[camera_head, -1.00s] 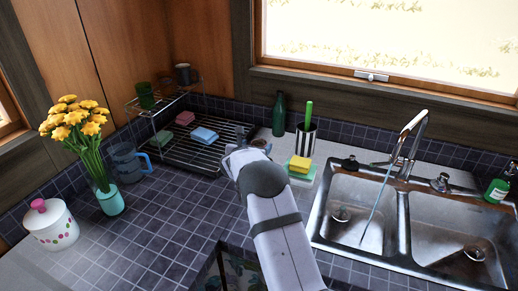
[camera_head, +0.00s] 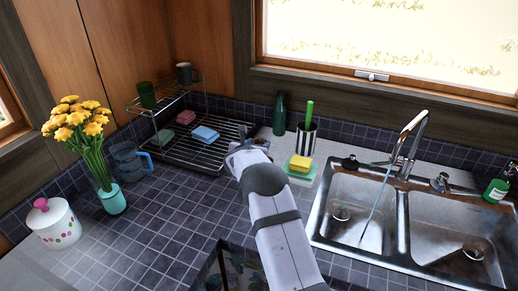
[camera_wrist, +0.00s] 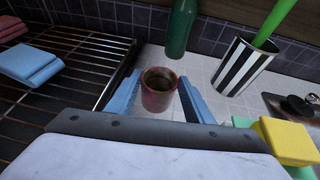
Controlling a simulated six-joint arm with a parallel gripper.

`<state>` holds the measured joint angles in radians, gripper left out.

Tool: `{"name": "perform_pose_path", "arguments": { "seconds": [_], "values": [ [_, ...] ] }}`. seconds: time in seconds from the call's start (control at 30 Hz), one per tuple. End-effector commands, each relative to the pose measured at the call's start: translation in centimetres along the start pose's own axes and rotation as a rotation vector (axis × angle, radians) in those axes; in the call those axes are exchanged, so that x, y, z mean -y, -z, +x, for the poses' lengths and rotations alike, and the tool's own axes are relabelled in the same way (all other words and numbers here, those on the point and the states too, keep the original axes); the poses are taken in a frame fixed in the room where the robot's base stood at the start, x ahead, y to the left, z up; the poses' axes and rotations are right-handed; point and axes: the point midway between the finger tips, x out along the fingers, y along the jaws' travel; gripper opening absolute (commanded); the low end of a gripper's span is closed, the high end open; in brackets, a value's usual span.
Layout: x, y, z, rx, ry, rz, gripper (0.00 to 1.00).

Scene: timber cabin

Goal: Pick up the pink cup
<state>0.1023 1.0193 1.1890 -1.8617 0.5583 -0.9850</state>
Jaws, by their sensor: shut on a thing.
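The pink cup (camera_wrist: 157,99) is upright between the two blue fingers of my gripper (camera_wrist: 160,84) in the wrist view. Its open top faces the camera and its inside looks dark brown. The fingers are shut on it, one on each side. In the head view my gripper (camera_head: 246,144) is over the counter between the wire rack and the sponges, and it hides most of the cup. I cannot tell whether the cup's base touches the counter.
A green bottle (camera_head: 279,114) and a striped holder (camera_head: 306,139) with a green handle stand just behind. A yellow sponge (camera_head: 300,162) lies close on the right, before the sink (camera_head: 318,216). The wire rack (camera_head: 222,148) is on the left.

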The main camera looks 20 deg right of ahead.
Motion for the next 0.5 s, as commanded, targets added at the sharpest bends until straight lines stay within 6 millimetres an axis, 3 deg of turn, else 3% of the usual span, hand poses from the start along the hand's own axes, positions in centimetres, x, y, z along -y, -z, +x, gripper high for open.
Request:
{"name": "perform_pose_path", "arguments": {
  "seconds": [0.23, 0.5],
  "values": [
    [0.0, -1.4, -0.5, 0.004, 0.000, 0.003, 0.22],
    [0.0, -5.5, -2.2, 0.004, -0.001, 0.004, 0.22]
  ]
}}
